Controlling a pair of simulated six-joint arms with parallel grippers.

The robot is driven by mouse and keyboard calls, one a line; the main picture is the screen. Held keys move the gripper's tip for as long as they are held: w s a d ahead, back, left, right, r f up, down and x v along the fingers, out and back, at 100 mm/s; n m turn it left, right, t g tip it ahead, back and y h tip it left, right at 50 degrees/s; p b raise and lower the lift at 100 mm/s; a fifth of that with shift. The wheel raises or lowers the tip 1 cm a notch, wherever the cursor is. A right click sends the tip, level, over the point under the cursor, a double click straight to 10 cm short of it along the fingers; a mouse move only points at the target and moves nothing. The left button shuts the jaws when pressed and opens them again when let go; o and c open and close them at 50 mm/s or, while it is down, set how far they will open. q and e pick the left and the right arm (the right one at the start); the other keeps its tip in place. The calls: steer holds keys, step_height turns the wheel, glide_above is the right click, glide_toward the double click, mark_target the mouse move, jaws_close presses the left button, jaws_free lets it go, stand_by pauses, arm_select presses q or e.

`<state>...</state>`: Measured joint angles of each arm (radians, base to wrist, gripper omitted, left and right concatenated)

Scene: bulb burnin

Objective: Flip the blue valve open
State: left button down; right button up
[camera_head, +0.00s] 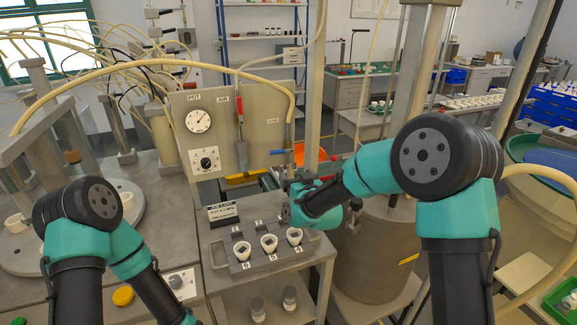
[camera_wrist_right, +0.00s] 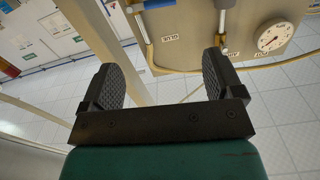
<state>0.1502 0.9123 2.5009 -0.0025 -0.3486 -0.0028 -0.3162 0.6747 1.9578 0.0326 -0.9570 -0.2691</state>
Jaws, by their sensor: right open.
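The blue valve (camera_head: 279,152) shows as a short blue lever lying about level at the right edge of the grey gauge panel (camera_head: 262,120). In the right wrist view, a blue bar (camera_wrist_right: 158,4) that looks like its lever shows at the top edge. My right gripper (camera_wrist_right: 160,78) is open with nothing between its fingers. It points toward the panel and is apart from the lever. In the head view, my right wrist is just below and right of the lever, and its fingers are hard to make out. My left arm shows at lower left, but its gripper is outside the view.
A red-handled lever (camera_head: 239,110) and a round gauge (camera_head: 198,120) are on the panel. A large metal drum (camera_head: 370,255) stands to the right.

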mark_target(278, 152)
steer(key=shift+w, duration=0.1)
steer(key=x, duration=1.7)
steer(key=shift+w, duration=0.15)
steer(key=c, duration=1.3)
steer(key=shift+o, duration=0.2)
